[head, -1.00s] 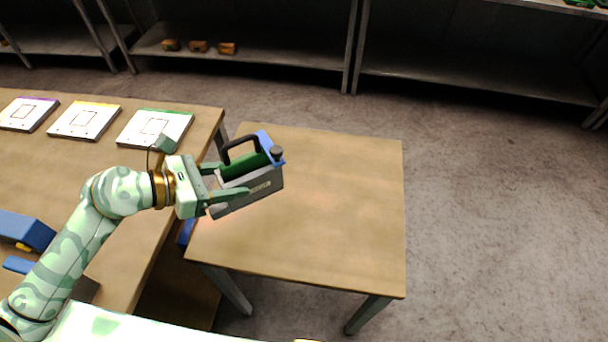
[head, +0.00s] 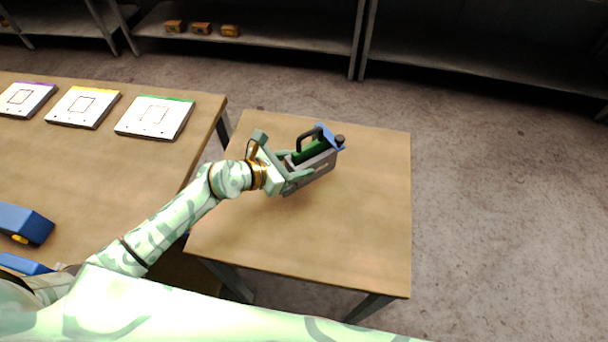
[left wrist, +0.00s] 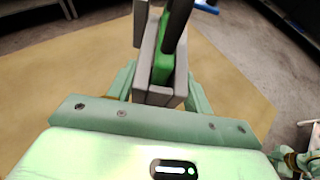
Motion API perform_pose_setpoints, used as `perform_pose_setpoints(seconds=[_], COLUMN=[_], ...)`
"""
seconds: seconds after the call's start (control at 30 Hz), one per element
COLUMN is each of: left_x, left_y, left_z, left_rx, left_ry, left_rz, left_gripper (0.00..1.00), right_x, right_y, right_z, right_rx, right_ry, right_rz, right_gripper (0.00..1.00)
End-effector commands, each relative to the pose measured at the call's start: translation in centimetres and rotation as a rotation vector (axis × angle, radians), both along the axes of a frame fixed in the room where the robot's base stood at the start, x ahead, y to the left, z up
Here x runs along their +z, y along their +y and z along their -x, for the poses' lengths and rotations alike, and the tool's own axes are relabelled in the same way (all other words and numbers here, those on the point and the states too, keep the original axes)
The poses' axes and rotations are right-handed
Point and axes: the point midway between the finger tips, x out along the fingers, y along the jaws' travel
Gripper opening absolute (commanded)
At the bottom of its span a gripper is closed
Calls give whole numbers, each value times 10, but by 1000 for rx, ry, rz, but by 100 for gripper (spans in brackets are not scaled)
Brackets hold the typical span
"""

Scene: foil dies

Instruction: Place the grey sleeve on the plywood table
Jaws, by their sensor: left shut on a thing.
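The grey sleeve (head: 322,166) is a grey box-like shell around a green body, with a black handle and a blue part with a dark knob at its far end. My left gripper (head: 298,172) is shut on the sleeve, over the plywood table (head: 350,225). In the left wrist view the sleeve (left wrist: 150,90) stands between the two fingers, with the green body between its grey walls. The table top (left wrist: 235,85) shows beneath it. I cannot tell whether the sleeve touches the table.
A larger wooden table (head: 110,185) at the left bears several white plates, one of them green-edged (head: 155,117), and blue devices (head: 22,224). Metal shelves (head: 250,45) stand at the back. The plywood table's right and front parts are clear.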

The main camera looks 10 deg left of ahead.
Motion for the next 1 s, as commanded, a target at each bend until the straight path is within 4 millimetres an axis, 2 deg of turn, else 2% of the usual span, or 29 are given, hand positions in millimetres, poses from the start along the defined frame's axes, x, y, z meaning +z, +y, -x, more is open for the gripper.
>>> perform_pose_setpoints(seconds=[0.1, 0.27, 0.5, 0.9, 0.93, 1.0], left_x=[-11, -17, -54, -56, -57, -57], left_y=[-8, -13, -17, -17, -16, -16], left_z=[-7, -10, -13, -13, -12, -12], left_rx=[0, 0, 1, 0, 0, 0], left_ry=[-5, -6, -2, -5, -1, -1], left_rz=[2, 3, 2, 2, -1, -1], left_gripper=[0, 0, 0, 0, 56, 72], right_x=[-8, -11, -33, -33, -33, -33], right_y=[0, 0, 3, 4, 4, 4], right_z=[1, 1, 5, 4, 4, 4], right_rx=[0, -1, -2, -2, -2, -2], right_ry=[2, 2, 12, 12, 12, 12], right_rz=[0, 0, -4, -5, -5, -5], right_gripper=[0, 0, 0, 0, 0, 0])
